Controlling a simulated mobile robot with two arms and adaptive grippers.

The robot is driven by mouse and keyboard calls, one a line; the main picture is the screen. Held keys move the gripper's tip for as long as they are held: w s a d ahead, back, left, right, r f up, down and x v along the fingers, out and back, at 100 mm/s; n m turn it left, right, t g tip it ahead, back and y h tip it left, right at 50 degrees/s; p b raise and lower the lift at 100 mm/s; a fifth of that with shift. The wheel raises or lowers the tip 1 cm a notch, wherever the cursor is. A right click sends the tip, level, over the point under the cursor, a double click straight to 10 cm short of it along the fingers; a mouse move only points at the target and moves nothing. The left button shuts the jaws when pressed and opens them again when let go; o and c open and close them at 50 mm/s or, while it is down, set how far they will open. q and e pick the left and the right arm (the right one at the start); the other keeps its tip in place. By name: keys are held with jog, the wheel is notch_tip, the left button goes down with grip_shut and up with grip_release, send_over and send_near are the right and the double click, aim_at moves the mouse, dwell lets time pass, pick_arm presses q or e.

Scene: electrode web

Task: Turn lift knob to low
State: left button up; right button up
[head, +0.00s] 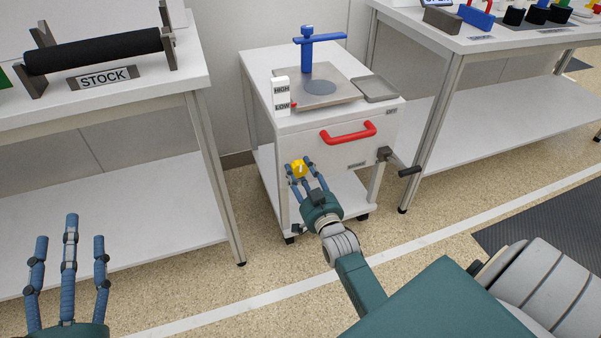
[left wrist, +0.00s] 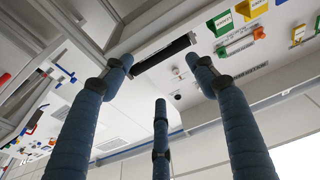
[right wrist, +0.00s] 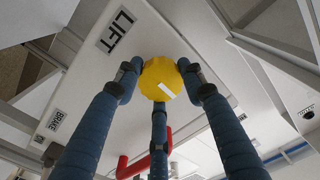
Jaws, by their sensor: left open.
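The yellow lift knob (head: 299,169) is on the front panel of the white cart, low at its left side. A white mark shows on its face in the right wrist view (right wrist: 161,78). A LIFT label (right wrist: 117,30) is beside it. My right gripper (head: 299,171) has its three fingers around the knob, the tips against its edge. A HIGH/LOW scale (head: 281,96) stands on the cart top, with a small red pointer (head: 294,105) by LOW. My left gripper (head: 69,235) is open and empty, left of the cart and in front of the left table.
The cart has a red handle (head: 348,132), a black crank (head: 400,168) at its right and a blue post (head: 308,50) on top. A table with a black roller (head: 95,51) stands left; another table (head: 510,90) stands right. Floor in front is clear.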

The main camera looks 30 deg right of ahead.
jog(key=shift+a+f+n+p, duration=0.15)
jog(key=shift+f+n+p, duration=0.25)
jog(key=shift+p, duration=0.15)
jog(key=o, duration=1.1)
pick_arm(q)
notch_tip(320, 180, down, 6)
jog(key=g+y, duration=0.1)
jog(key=g, duration=0.1)
jog(key=shift+a+f+g, duration=0.15)
jog(key=shift+a+g, duration=0.25)
pick_arm(e)
jog(key=shift+o, duration=0.2)
jog(key=shift+r, duration=0.1)
jog(key=v, duration=1.2)
